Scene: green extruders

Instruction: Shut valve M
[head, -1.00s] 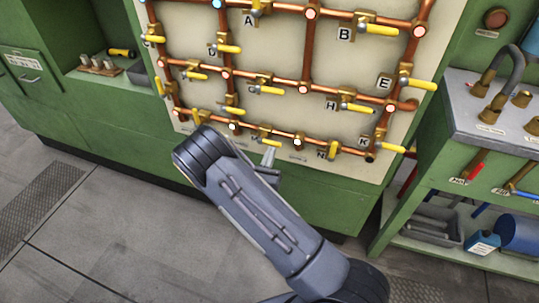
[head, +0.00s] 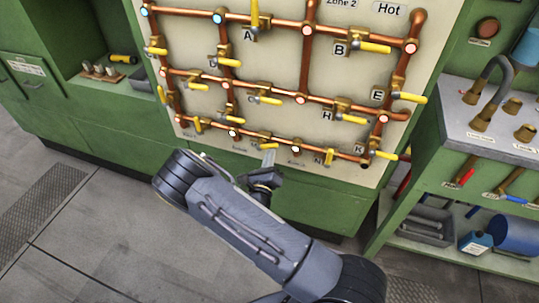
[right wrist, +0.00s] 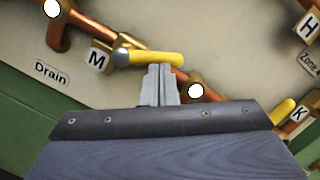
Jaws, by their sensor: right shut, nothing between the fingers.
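Valve M has a yellow lever (right wrist: 155,58) on a grey pivot, right of a white label M (right wrist: 98,59) in the right wrist view. The lever lies nearly level there, at an angle to the copper pipe behind it. My right gripper (right wrist: 160,68) is shut and empty. Its fingertips are at the lever's lower edge, near its middle; I cannot tell whether they touch. In the head view my right gripper (head: 268,158) is at the board's bottom row, just below valve M's lever (head: 265,145), which is small and partly hidden. My left gripper is out of view.
The pipe board (head: 270,80) carries several other yellow-levered valves, with A, B, E, H and K labelled. Valve N's lever (head: 328,156) is close to the right. A grey-topped bench (head: 480,125) with fittings stands at the right. Open floor (head: 100,240) is at the lower left.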

